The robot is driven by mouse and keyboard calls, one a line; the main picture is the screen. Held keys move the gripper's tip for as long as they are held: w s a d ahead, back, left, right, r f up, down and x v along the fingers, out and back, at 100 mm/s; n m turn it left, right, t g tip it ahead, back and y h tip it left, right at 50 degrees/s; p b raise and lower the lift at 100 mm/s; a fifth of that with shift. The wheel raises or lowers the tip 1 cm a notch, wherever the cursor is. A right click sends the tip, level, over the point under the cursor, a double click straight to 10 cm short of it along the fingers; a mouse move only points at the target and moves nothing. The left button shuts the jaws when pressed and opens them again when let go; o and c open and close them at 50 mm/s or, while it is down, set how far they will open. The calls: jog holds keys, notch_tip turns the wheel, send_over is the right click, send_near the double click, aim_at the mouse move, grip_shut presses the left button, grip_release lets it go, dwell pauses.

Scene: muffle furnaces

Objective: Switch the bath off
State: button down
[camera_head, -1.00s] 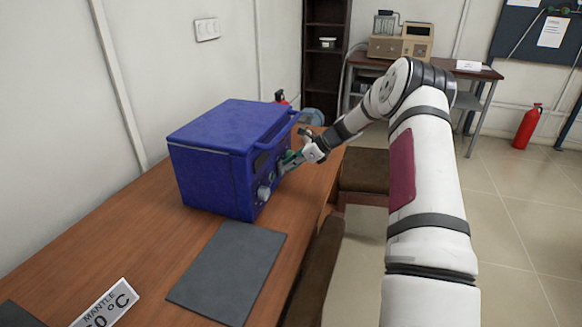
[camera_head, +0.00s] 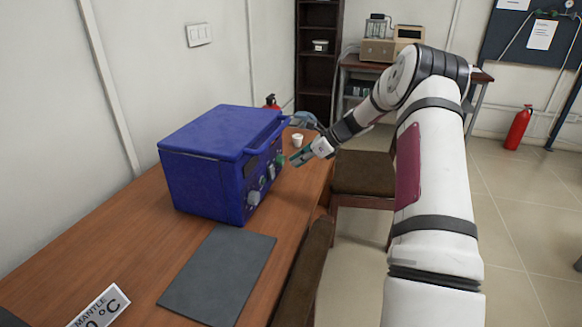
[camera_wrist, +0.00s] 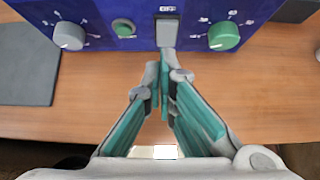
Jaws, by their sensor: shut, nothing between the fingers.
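The blue box-shaped bath (camera_head: 215,150) stands on the wooden table, its control panel facing right in the head view. In the wrist view the panel (camera_wrist: 95,20) carries a grey knob (camera_wrist: 69,36), a small green round button (camera_wrist: 124,28), a pale rocker switch (camera_wrist: 167,30) and a green knob (camera_wrist: 224,36). My gripper (camera_head: 293,162) is shut and empty, just off the panel. In the wrist view my gripper's fingertips (camera_wrist: 164,62) meet close in front of the rocker switch's lower end. I cannot tell which way the rocker is pressed.
A dark grey mat (camera_head: 217,275) lies in front of the bath on the table (camera_head: 120,240). A small white cup (camera_head: 297,140) stands behind my gripper. A brown chair (camera_head: 362,173) is beside the table. A sign (camera_head: 98,306) sits at the near left.

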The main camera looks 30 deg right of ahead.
jog(key=v, duration=0.6)
jog(key=shift+w+r, duration=0.2)
jog(key=shift+r, duration=0.1)
jog(key=shift+a, duration=0.1)
jog(key=s+a+r+n+g+h+p, duration=0.1)
jog(key=s+a+r+n+g+h, duration=0.1)
jog(key=s+a+r+n, duration=0.8)
jog(key=s+a+r+n+g+h+p, duration=0.15)
jog(key=s+a+r+n, duration=0.55)
jog(key=a, duration=0.7)
jog(key=s+a+n+p, duration=0.1)
jog(key=s+a+n, duration=0.1)
jog(key=s, duration=0.6)
jog(key=s+a+r+n+h+p, duration=0.1)
jog(key=s+a+n, duration=0.1)
jog(key=s+n, duration=0.3)
jog(key=s+a+r+n+h+p, duration=0.1)
jog(key=s+n, duration=0.3)
jog(key=s, duration=0.8)
jog(key=shift+a, duration=0.85)
jog(key=shift+s+r+h, duration=0.1)
jog(key=shift+r+h, duration=0.1)
jog(key=shift+h, duration=0.05)
